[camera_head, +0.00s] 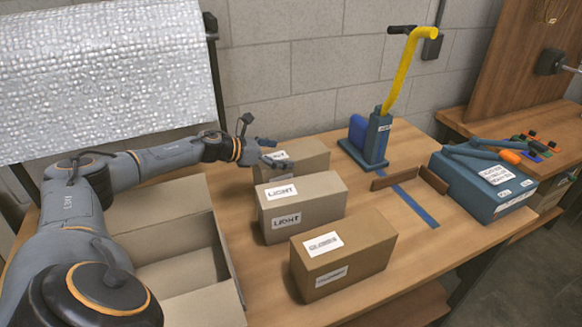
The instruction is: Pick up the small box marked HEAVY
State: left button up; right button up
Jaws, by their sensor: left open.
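Three small brown cardboard boxes stand in a row on the wooden table. The back box (308,160) has a white label partly covered by my left gripper (272,152), so its word cannot be read. The middle box (318,203) has labels reading LIGHT on its top and front. The front box (362,252) has labels on its top and front that are too blurred to read. My left gripper is open, with its fingers at the left end of the back box. Whether they touch it I cannot tell. My right gripper is not in view.
A large open carton (190,292) stands left of the boxes. A blue press with a yellow handle (402,70) stands behind them. Blue tape (415,206) and small brown blocks lie to the right, beside a blue case (486,200). Bubble wrap (100,75) hangs at the left.

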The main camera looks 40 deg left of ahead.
pick_arm(q)
jog(key=shift+w+d+f, duration=0.15)
jog(key=shift+w+d, duration=0.1)
jog(key=shift+w, duration=0.15)
jog(key=c, duration=1.7)
jog(key=shift+w+a+r, duration=0.1)
jog(key=shift+a+r, duration=0.05)
jog(key=shift+r, duration=0.05)
